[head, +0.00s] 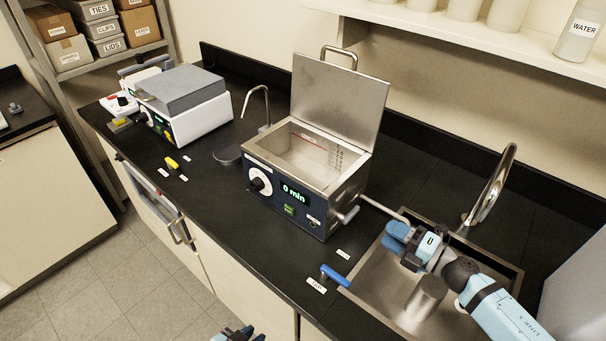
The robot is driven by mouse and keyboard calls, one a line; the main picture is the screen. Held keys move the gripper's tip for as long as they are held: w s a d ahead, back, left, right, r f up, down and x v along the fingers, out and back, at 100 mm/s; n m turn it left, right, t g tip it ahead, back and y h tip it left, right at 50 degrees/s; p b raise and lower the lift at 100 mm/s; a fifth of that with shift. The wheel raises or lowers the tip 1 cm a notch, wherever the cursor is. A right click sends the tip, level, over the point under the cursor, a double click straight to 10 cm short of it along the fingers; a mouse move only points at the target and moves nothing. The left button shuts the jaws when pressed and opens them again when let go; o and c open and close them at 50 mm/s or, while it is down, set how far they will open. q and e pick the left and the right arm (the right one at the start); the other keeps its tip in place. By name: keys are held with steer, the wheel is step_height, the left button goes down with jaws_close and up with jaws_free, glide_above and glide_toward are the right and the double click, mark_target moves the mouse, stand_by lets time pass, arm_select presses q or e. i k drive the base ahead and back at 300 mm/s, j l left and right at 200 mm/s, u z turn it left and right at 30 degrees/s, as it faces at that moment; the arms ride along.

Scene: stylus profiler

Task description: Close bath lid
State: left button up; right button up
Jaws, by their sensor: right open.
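The bath (290,200) is a metal-topped box with a dark blue front, standing on the black counter in the middle of the head view. Its display reads "0 min". Its lid (338,100) stands raised at the back edge, open, with a loop handle (340,50) at the top. The basin inside is exposed. My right gripper (396,236) is open, over the sink to the right of the bath and apart from the lid. My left gripper (238,334) shows only partly at the bottom edge, below the counter front, and its jaws cannot be made out.
The sink (375,275) with its tall faucet (492,185) lies right of the bath. A blue-handled item (335,275) sits at the sink's left rim. A thin bent metal spout (258,105) and a white-and-grey instrument (190,105) stand to the left. A shelf (450,30) hangs above.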

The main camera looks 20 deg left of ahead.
mark_target(347, 104)
steer(key=k+j, duration=0.3)
steer(key=k, duration=0.15)
steer(key=k+j, duration=0.3)
steer(key=k, duration=0.15)
